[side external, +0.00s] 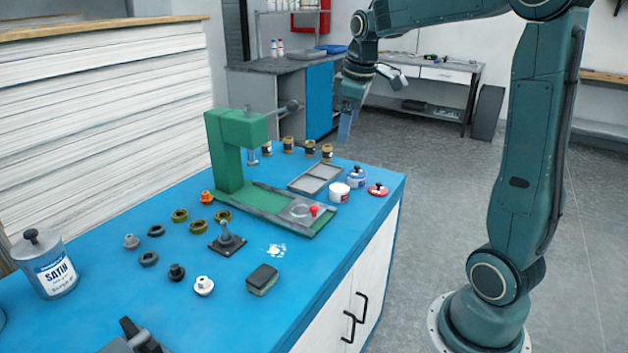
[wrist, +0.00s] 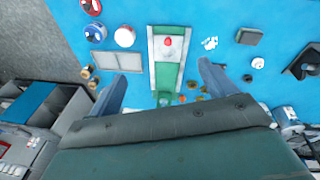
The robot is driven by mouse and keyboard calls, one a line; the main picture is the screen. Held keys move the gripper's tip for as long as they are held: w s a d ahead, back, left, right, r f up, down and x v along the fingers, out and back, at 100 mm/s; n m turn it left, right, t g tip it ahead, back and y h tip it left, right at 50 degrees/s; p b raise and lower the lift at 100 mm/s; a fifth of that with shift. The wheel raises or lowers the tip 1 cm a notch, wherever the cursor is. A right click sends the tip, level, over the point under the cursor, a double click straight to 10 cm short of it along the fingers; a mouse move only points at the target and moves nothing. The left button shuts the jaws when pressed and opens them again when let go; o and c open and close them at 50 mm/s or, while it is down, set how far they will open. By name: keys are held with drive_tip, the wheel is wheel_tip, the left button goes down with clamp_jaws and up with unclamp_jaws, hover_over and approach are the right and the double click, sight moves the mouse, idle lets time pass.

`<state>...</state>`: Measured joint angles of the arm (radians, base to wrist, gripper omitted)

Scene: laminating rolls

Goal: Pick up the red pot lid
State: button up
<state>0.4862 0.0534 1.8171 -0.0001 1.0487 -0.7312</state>
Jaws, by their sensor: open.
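The red pot lid (side external: 377,189) is a small disc with a pale marking and a dark knob. It lies on the blue bench top near the right corner. In the wrist view the red lid (wrist: 91,6) is at the top left edge, partly cut off. My gripper (side external: 345,130) hangs above the far right part of the bench, pointing down, apart from the lid. In the wrist view my gripper (wrist: 163,85) has its two blue-grey fingers spread wide with nothing held between them.
A green press (side external: 228,150) rises farther left. Several small rings and knobs lie on the bench (side external: 330,250).

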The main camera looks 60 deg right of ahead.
drive_tip(key=d+f, duration=0.4)
drive_tip(key=d, duration=0.4)
drive_tip(key=d+f+n+g, duration=0.1)
drive_tip(key=d+f, duration=0.4)
drive_tip(key=d, duration=0.3)
drive_tip(key=d+f+n+g+y, duration=0.1)
drive_tip(key=d+f, duration=0.4)
drive_tip(key=d, duration=0.4)
drive_tip(key=shift+f, duration=0.25)
drive_tip(key=shift+f, duration=0.1)
hover_over(379, 183)
drive_tip(key=shift+d+f, duration=0.1)
drive_tip(key=shift+f, duration=4.05)
drive_tip(key=shift+f, duration=2.6)
